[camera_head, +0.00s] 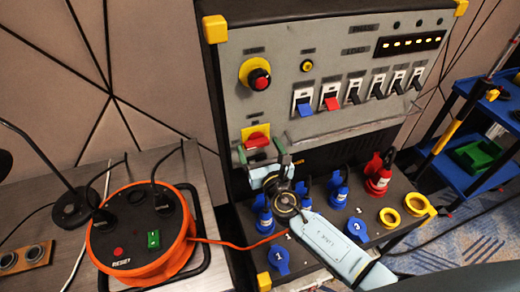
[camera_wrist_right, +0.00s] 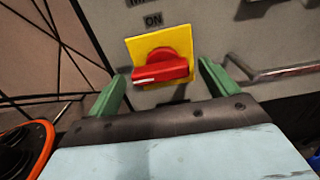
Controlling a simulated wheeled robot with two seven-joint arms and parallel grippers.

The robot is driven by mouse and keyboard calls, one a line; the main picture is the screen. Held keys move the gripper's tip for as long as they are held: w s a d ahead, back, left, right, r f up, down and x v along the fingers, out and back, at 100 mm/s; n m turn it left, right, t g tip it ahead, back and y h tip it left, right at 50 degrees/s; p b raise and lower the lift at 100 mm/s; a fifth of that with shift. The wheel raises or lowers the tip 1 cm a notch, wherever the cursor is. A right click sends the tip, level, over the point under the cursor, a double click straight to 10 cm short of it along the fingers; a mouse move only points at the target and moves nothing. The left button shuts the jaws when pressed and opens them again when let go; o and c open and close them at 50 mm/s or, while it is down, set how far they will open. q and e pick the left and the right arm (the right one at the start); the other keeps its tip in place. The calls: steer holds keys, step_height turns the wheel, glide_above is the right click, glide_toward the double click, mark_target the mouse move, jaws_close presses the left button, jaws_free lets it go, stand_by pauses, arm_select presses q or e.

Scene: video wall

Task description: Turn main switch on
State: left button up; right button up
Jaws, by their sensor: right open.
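The main switch is a red rotary handle (camera_head: 257,139) on a yellow plate (camera_head: 248,131), low on the left of the grey panel. In the right wrist view the red handle (camera_wrist_right: 160,70) lies nearly level, tilted slightly up to the right, on its yellow plate (camera_wrist_right: 138,47), with an "ON" label (camera_wrist_right: 153,20) above. My right gripper (camera_head: 261,152) is open in front of the switch. In the wrist view its green fingers (camera_wrist_right: 163,88) stand apart on either side of the handle, with a gap on both sides. No contact shows. My left gripper is not in view.
The panel carries a yellow-ringed red button (camera_head: 258,76), a blue switch (camera_head: 305,108) and a red switch (camera_head: 332,102). Blue plugs (camera_head: 264,218) and a red plug (camera_head: 378,175) stand below. An orange cable reel (camera_head: 138,262) is at left; a blue cart (camera_head: 470,155) at right.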

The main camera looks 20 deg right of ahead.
steer(key=shift+c, duration=0.2)
steer(key=c, duration=0.9)
steer(key=shift+c, duration=0.2)
steer(key=shift+m, duration=0.3)
steer(key=m+b, duration=0.2)
steer(key=m, duration=0.1)
steer(key=shift+m, duration=0.3)
steer(key=m+b, duration=0.2)
steer(key=m, duration=0.3)
steer(key=shift+r, duration=0.1)
steer(key=m+b, duration=0.1)
steer(key=m, duration=0.3)
steer(key=shift+d+m, duration=0.15)
steer(key=shift+m, duration=0.25)
steer(key=shift+r+m+b, duration=0.1)
steer(key=shift+m+b, duration=0.4)
steer(key=shift+m, duration=1.4)
